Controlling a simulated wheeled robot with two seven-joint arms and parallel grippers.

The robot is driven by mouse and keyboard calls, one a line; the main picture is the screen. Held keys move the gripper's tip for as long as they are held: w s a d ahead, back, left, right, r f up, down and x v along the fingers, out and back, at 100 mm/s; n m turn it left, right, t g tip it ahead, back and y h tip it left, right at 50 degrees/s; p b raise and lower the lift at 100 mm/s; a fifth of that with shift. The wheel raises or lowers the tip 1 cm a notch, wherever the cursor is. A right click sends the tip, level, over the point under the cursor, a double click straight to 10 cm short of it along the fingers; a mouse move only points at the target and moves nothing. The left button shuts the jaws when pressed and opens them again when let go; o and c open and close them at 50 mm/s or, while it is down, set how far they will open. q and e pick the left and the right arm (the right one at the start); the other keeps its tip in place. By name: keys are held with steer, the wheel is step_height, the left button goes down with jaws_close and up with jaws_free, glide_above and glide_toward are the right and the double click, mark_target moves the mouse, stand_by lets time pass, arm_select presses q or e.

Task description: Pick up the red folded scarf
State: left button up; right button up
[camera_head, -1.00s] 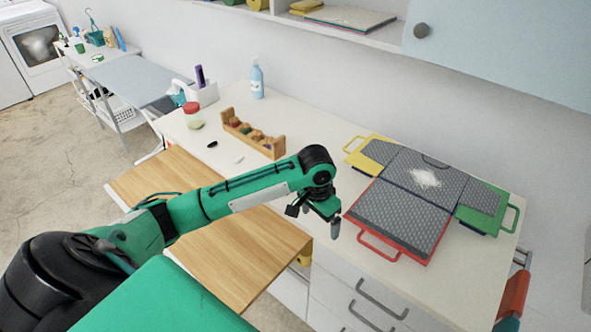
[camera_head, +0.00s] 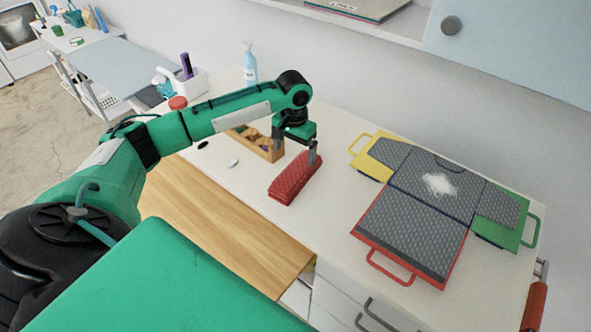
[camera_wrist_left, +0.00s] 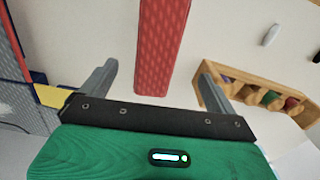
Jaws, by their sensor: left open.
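The red folded scarf (camera_head: 293,180) lies on the white counter, a long ribbed block, between the wooden holder and the grey panels. My left gripper (camera_head: 297,152) is over the scarf's far end, pointing down. In the left wrist view the scarf (camera_wrist_left: 163,45) runs up the middle, between the two spread fingers of the left gripper (camera_wrist_left: 158,70). There is a gap on each side, so the gripper is open and holds nothing. The exact height of the fingertips over the scarf is hard to tell. My right gripper is not in view.
The wooden holder (camera_head: 266,146) with small coloured pieces stands just behind the gripper. Grey panels with red, yellow and green handled frames (camera_head: 410,232) lie to the right. A spray bottle (camera_head: 250,66) and a white caddy (camera_head: 190,86) stand at the back. A wooden board (camera_head: 215,232) is in front.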

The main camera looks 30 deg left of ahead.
mark_target(296, 170)
arm_select(q)
steer(key=f, duration=0.4)
steer(key=shift+w+a+f+p, duration=0.15)
steer(key=shift+w+p, duration=0.05)
steer(key=shift+p, duration=0.1)
steer(key=shift+d+f+p, duration=0.25)
steer(key=shift+f+p, duration=0.45)
steer(key=shift+f, duration=0.2)
step_height(296, 170, down, 3)
steer(key=shift+f+p, duration=0.2)
steer(key=shift+p, duration=0.3)
steer(key=shift+f, duration=0.2)
steer(key=shift+d, duration=0.1)
steer(key=c, duration=1)
steer(key=shift+c, duration=0.7)
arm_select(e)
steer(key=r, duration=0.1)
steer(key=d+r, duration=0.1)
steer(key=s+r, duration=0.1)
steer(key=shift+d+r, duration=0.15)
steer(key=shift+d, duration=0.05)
arm_select(q)
steer(key=shift+r, duration=0.1)
